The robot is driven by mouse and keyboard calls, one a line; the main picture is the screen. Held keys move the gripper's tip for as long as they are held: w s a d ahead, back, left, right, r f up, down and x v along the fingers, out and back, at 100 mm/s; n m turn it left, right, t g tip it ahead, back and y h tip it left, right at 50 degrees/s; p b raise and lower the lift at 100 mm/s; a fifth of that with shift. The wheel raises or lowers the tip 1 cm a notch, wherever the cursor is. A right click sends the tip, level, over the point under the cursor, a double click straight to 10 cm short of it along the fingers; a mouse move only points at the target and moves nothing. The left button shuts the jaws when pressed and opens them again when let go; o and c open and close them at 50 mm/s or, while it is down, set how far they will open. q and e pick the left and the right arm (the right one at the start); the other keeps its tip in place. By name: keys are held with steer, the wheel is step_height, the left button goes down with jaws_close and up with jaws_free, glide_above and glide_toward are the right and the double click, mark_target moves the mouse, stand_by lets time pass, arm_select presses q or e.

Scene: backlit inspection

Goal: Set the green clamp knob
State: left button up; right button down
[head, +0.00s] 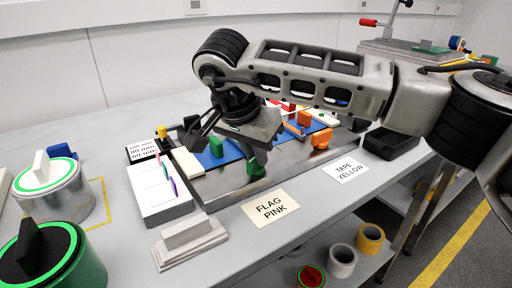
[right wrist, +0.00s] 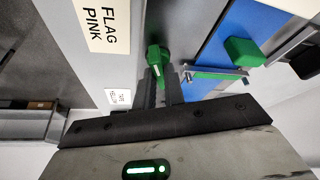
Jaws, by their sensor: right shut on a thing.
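The green clamp knob (head: 257,167) stands at the front edge of the grey metal fixture plate (head: 225,181), under my right gripper (head: 257,150). In the right wrist view the knob (right wrist: 155,56) has a small pale mark and sits at the tips of the two dark fingers of my right gripper (right wrist: 160,76). The fingers are close together and shut on it. In the head view the gripper body hides most of the fingers and the top of the knob. My left gripper is not in view.
A green block (head: 216,147) stands on the blue strip, left of the knob. Orange knobs (head: 322,139) stand to the right. A white tray (head: 160,205) with coloured sticks and a grey stepped block (head: 188,240) lie left. A "FLAG PINK" card (head: 270,209) lies in front.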

steer(key=m+g+h+p, duration=0.1)
steer(key=m, duration=0.2)
steer(key=shift+w+a+r, duration=0.1)
steer(key=shift+r, duration=0.05)
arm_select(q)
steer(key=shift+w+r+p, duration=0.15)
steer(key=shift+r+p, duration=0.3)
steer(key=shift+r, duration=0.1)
arm_select(e)
steer(key=shift+m, duration=0.9)
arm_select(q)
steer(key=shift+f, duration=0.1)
arm_select(e)
steer(key=shift+g, duration=0.3)
steer(key=c, duration=1.5)
jaws_free()
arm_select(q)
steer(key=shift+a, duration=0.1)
